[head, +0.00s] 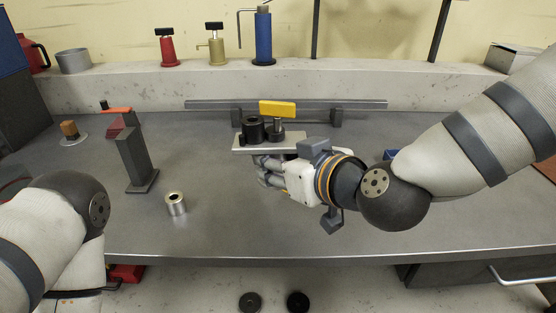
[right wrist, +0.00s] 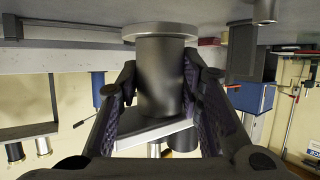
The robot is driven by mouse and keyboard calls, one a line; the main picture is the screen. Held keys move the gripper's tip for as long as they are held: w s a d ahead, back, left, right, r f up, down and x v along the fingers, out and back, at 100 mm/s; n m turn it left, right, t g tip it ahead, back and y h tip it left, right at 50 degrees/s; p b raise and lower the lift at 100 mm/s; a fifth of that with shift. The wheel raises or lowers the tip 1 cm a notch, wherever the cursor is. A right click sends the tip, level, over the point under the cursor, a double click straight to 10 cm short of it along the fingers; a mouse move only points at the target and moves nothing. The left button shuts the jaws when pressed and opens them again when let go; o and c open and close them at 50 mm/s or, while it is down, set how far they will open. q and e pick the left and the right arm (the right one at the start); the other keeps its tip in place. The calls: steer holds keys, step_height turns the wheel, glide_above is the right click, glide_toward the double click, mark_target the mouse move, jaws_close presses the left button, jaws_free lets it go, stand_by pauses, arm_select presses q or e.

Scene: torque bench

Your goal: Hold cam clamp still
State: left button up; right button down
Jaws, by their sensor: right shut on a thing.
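The cam clamp appears to be the fixture with a light flat plate (head: 240,147), a black cylinder (head: 252,128) and a smaller dark knob (head: 277,131) on top. In the right wrist view, which looks upside down, its thick dark post (right wrist: 160,75) with a round flange stands between my fingers. My right gripper (head: 264,170) is shut on this post below the plate, a finger on each side; it also shows in the right wrist view (right wrist: 160,95). The gripper hides the post in the head view. My left gripper is out of view.
A rail with a yellow block (head: 277,109) runs behind the clamp. A dark upright stand (head: 134,155) and a metal sleeve (head: 176,203) stand to the left. Red, tan and blue tools (head: 263,38) line the back ledge. The bench front (head: 240,235) is clear.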

steer(key=shift+w+f+b, duration=0.65)
steer(key=shift+w+f, duration=0.75)
steer(key=shift+w, duration=0.2)
steer(key=shift+w+f+b, duration=0.65)
steer(key=shift+w+f, duration=0.7)
steer(key=shift+w, duration=0.25)
steer(key=shift+w+f, duration=0.3)
steer(key=shift+w, duration=0.1)
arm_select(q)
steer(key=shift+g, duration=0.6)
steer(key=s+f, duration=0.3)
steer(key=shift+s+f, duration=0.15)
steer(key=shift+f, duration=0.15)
arm_select(e)
steer(key=shift+w, duration=0.1)
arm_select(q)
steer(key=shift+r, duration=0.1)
arm_select(e)
steer(key=shift+f, duration=0.65)
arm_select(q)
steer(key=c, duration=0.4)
